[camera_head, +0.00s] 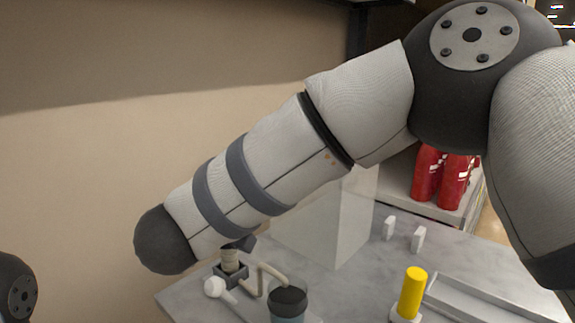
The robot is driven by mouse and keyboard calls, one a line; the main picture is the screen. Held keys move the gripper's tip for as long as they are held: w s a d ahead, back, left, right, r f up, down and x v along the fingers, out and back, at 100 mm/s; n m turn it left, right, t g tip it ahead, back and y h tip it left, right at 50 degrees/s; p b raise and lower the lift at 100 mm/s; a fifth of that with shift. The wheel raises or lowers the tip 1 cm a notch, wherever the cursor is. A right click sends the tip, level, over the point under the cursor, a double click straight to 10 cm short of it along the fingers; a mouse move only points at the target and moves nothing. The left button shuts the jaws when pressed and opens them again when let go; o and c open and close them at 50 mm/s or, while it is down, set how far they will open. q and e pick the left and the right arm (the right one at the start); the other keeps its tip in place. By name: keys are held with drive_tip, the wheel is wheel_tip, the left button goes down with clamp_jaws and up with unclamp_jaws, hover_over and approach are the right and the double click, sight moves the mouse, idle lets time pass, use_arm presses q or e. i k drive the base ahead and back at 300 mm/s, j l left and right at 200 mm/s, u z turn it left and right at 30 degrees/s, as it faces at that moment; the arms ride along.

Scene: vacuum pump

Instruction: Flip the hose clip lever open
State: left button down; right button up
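Only a dark joint of my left arm shows at the lower left edge, with no gripper in view. Below the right arm, a small fitting with a dark square base (231,275) and a pale ribbed neck (230,259) stands on the table. A dark piece (239,243) sits at its top, partly behind the arm. A beige bent tube (270,270) runs beside it. I cannot tell which part is the hose clip lever.
A white round-ended piece (215,287) lies by the fitting. A dark-topped blue-grey cylinder (288,303) is in front. A clear box (335,225), small white blocks (418,239), a yellow cylinder (412,293) and a grey tray (490,303) stand rightward. Red bottles (427,173) are behind.

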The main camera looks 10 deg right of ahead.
sight(214, 286)
drive_tip(key=k, duration=1.5)
